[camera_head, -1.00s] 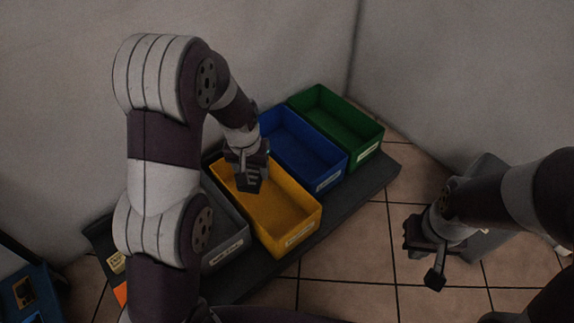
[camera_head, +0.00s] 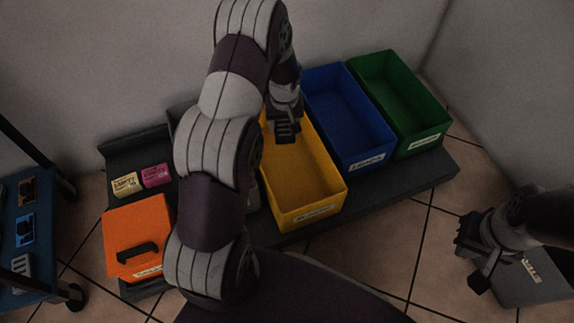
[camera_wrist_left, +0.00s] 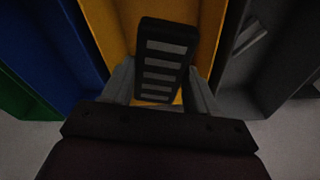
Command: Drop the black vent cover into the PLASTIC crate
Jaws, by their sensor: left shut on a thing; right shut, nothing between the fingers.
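My left gripper (camera_head: 284,112) is shut on the black vent cover (camera_head: 286,131), a small dark block with light slots. In the left wrist view the vent cover (camera_wrist_left: 165,62) sits between the two fingers, over the yellow crate (camera_wrist_left: 110,25). In the head view it hangs over the back part of the yellow crate (camera_head: 305,215), which looks empty where visible. The crates' front labels are too small to read surely, so I cannot tell which says PLASTIC. My right gripper (camera_head: 476,265) is shut and empty at the right, away from the crates.
Blue (camera_head: 365,150) and green (camera_head: 420,140) crates stand right of the yellow one on a dark platform (camera_head: 440,180). A grey crate (camera_wrist_left: 240,85) holding a grey item is mostly behind my arm in the head view. An orange lidded box (camera_head: 135,225) and a blue cart (camera_head: 45,265) are left.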

